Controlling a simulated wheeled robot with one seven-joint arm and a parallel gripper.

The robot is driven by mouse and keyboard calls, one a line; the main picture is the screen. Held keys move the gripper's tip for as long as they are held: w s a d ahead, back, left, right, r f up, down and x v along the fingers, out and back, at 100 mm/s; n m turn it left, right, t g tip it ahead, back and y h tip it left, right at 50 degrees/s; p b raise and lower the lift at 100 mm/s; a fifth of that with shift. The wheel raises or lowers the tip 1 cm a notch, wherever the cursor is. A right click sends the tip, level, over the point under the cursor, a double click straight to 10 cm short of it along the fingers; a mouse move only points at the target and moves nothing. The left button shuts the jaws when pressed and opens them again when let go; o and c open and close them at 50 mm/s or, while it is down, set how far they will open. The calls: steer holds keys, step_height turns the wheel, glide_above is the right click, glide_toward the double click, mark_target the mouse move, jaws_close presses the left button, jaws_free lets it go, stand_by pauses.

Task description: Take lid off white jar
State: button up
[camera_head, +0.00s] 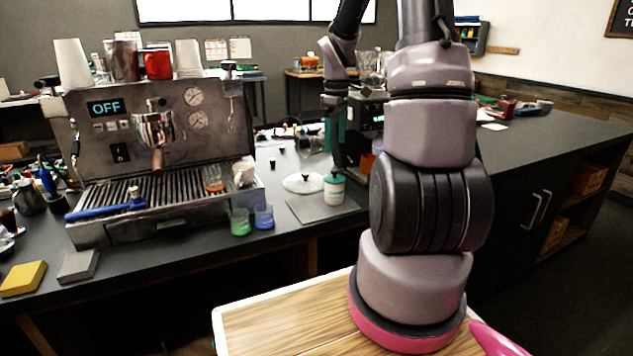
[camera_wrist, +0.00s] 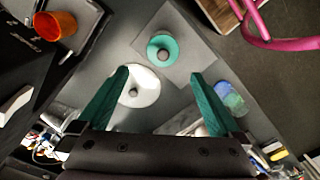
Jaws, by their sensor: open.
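The white jar (camera_head: 333,192) stands upright on a flat grey square mat (camera_head: 308,212), with a teal lid on top. In the wrist view the teal lid (camera_wrist: 153,42) is seen from above, with a grey knob at its centre; it hides most of the jar's body. My gripper (camera_wrist: 160,74) is open, its teal fingers spread apart with nothing between their pads. In the head view my gripper (camera_head: 335,136) hangs above and around the jar's position, apart from the lid.
A white round disc with a knob (camera_head: 303,183) lies left of the jar, beside the mat. Green (camera_head: 240,222) and blue (camera_head: 263,217) cups stand at front left. An espresso machine (camera_head: 165,150) is farther left. An orange cup (camera_wrist: 55,25) shows in the wrist view.

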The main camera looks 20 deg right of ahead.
mark_target(335, 175)
step_height(335, 175, down, 4)
steer(key=shift+a+r, duration=0.1)
steer(key=shift+a, duration=0.05)
steer(key=f, duration=0.5)
steer(key=shift+s+f, duration=0.3)
steer(key=shift+s, duration=0.05)
